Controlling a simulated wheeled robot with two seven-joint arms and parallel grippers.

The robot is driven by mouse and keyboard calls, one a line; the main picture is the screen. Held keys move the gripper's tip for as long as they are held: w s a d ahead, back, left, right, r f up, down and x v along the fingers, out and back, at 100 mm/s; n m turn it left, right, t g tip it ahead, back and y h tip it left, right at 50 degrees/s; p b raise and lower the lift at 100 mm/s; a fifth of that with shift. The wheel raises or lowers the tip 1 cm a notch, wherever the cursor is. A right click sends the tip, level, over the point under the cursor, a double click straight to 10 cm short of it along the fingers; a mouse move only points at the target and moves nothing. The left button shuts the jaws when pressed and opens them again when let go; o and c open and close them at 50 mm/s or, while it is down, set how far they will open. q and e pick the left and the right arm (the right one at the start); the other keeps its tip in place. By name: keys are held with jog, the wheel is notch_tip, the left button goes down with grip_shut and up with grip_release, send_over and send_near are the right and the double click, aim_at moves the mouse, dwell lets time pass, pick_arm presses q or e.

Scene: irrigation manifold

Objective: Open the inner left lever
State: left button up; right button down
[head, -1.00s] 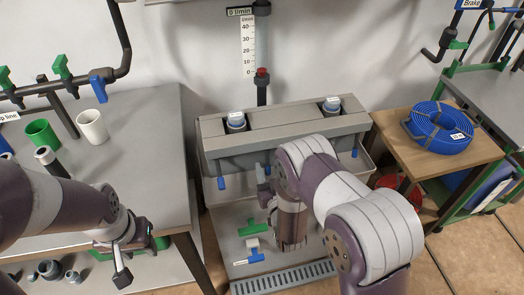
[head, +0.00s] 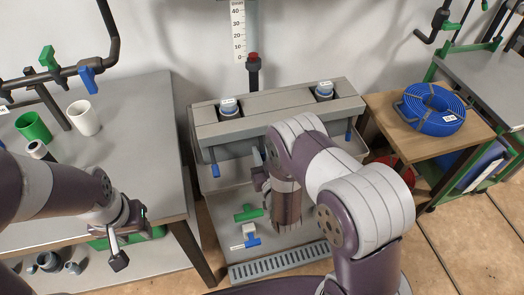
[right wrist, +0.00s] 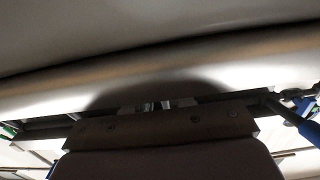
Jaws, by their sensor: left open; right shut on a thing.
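The manifold (head: 285,118) is a grey box against the wall with two blue-capped fittings on top. A blue lever (head: 215,170) hangs at its left end and another blue lever (head: 349,134) at its right end. The inner levers are hidden behind my right arm. My right gripper (head: 260,174) is at the manifold's front, right of the left-end lever. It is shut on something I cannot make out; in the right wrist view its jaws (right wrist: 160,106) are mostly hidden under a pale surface. My left gripper (head: 126,236) is open and empty by the left bench's front edge.
The left bench (head: 135,125) carries a green cup (head: 33,127), a white cup (head: 83,118) and pipework with green and blue levers. Green and blue tee fittings (head: 249,212) lie in the tray below the manifold. A blue hose coil (head: 433,110) sits on the right table.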

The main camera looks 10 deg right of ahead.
jog(key=s+r+g+p, duration=0.1)
jog(key=g+p, duration=0.2)
jog(key=p, duration=0.2)
jog(key=s+r+g+p, duration=0.1)
jog(key=r+g+p, duration=0.1)
jog(key=p, duration=0.4)
jog(key=s+r+g+p, duration=0.1)
jog(key=s+g+p, duration=0.1)
jog(key=g+p, duration=0.2)
jog(key=shift+s+d+r+g+p, duration=0.1)
jog(key=shift+r+g+p, duration=0.25)
jog(key=shift+p, duration=0.65)
jog(key=shift+s+r+g+p, duration=0.2)
jog(key=shift+r+g+p, duration=0.1)
jog(key=shift+g+p, duration=0.85)
jog(key=shift+w+r, duration=0.1)
jog(key=shift+w, duration=0.05)
jog(key=c, duration=1.1)
grip_release()
jog(key=shift+o, duration=0.2)
jog(key=shift+s, duration=0.2)
jog(key=shift+r, duration=0.1)
